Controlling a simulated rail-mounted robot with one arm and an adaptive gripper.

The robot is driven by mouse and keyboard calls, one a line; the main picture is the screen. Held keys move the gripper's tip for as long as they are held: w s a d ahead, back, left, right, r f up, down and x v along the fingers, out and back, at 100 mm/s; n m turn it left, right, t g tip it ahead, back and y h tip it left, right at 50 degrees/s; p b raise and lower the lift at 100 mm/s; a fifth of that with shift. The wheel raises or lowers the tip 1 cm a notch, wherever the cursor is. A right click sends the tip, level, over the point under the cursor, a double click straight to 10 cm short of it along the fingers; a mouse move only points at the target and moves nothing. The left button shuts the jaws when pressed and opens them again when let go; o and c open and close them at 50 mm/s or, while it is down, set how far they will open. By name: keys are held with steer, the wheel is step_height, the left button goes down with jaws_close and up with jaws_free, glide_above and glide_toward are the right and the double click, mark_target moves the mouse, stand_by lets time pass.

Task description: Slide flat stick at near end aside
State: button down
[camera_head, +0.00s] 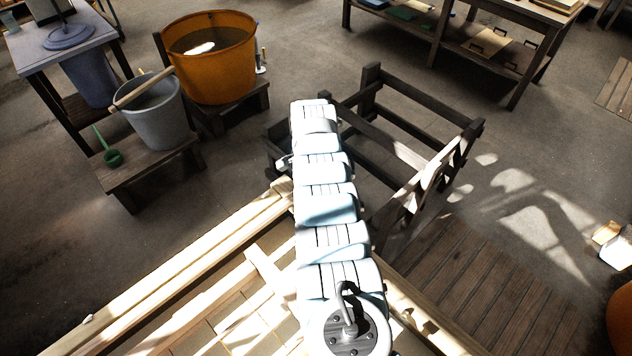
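A pale wooden frame, the mould (176,266), fills the bottom left and bottom middle, with long rails along its edges. A short pale flat piece of wood (266,272) lies slanted inside its upper corner, beside my white arm. I cannot tell for sure that it is the flat stick of the task. My arm runs up the middle of the picture and hides part of the mould and its far corner. My gripper does not show, so what it holds or touches cannot be seen.
A dark wooden rack (425,118) stands beyond the arm. An orange tub (213,70) and a grey bucket (158,120) stand on low stools at upper left. A slatted wooden platform (480,290) lies at lower right. Bare floor lies right of the rack.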

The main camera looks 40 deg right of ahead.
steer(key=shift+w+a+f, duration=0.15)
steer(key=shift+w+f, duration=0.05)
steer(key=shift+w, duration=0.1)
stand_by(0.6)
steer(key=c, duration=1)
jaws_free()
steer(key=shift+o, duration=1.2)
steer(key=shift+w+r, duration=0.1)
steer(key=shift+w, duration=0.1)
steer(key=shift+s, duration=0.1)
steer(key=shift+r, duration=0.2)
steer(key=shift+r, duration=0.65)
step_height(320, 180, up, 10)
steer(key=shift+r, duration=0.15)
